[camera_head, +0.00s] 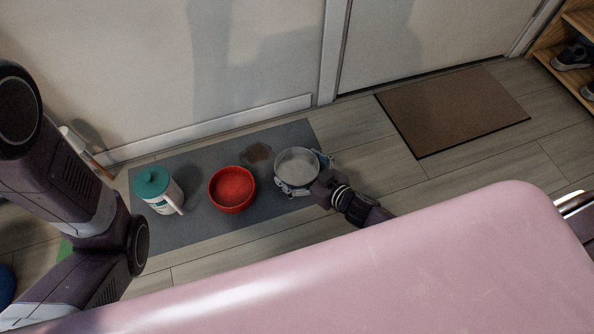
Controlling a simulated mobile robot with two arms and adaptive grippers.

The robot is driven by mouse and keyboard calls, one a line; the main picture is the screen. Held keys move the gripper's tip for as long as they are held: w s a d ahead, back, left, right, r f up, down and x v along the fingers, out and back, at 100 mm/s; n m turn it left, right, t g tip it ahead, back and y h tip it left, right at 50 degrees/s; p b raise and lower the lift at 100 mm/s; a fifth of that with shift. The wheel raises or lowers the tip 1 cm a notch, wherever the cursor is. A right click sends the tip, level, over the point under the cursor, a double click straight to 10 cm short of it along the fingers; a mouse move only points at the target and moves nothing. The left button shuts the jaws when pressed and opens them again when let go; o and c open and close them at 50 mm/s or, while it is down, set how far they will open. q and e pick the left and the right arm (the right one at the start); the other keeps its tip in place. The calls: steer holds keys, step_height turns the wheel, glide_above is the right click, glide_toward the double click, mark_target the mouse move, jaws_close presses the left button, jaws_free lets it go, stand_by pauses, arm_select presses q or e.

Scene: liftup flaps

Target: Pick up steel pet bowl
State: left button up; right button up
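The steel pet bowl (296,164) is a round grey metal bowl. It is at the right end of the grey mat, beside the red bowl. My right gripper (307,177) reaches it from the lower right. Its fingers are spread wide, one by the bowl's right rim and one by its lower left edge. Whether they touch the bowl is too small to tell. The bowl looks level, at or close to the mat. My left arm's links fill the left side, but the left gripper does not show.
A red bowl (232,188) and a white container with a teal lid (153,182) stand on the grey mat (176,238). A dark spot (257,152) lies behind the steel bowl. A brown doormat (450,110) lies by the door. A wooden shoe shelf (556,62) stands far right.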

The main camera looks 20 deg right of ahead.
steer(key=c, duration=0.8)
steer(key=shift+r, duration=0.15)
